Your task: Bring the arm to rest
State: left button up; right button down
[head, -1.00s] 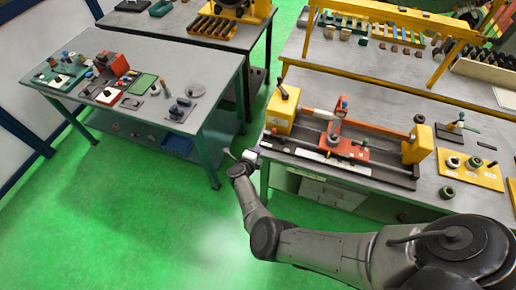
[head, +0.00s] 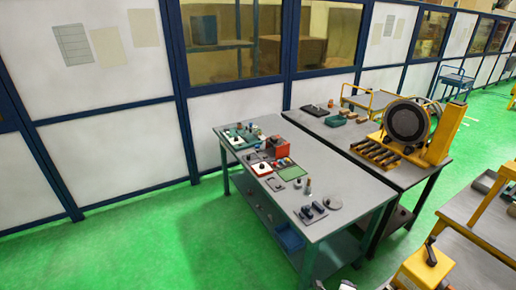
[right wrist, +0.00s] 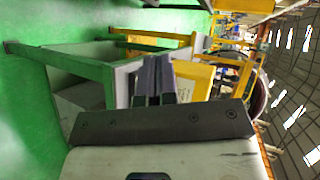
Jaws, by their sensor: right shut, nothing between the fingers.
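In the right wrist view my right gripper (right wrist: 153,82) is shut, its two dark fingers side by side with nothing between them. It points past a workbench edge with yellow parts beyond. In the head view only a small piece of my right arm's end (head: 346,285) shows at the bottom edge, just left of a yellow block (head: 424,270) on the bench at the lower right. The rest of the arm is out of the picture. My left gripper is in neither view.
A grey-topped table (head: 352,192) with small parts and a red box (head: 282,149) stands in the middle. Behind it is a bench (head: 340,131) with a round drum (head: 407,121) in a yellow stand. Green floor (head: 160,240) is clear at the left.

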jog(key=w+r+n+t+y, duration=0.25)
jog(key=r+n+y, duration=0.55)
jog(key=r+n, duration=0.8)
jog(key=s+a+r+n+g+p, duration=0.1)
jog(key=s+a+r+n+g, duration=0.15)
jog(key=s+r, duration=0.65)
jog(key=s+a+r+n+g+h+p, duration=0.1)
jog(key=s+a+r+n+p, duration=0.2)
jog(key=s, duration=0.5)
jog(key=s+a+r+n+g+h, duration=0.15)
jog(key=s+a, duration=0.25)
jog(key=s, duration=0.4)
jog(key=s+a+f+n+g+p, duration=0.1)
jog(key=s+a+f+g, duration=0.1)
jog(key=s+f, duration=0.3)
jog(key=s+a+f+n+g+y+p, duration=0.1)
jog(key=s+f, duration=0.5)
jog(key=s, duration=0.8)
jog(key=shift+a+n+g, duration=0.4)
jog(key=shift+n+g, duration=0.1)
jog(key=shift+g, duration=0.45)
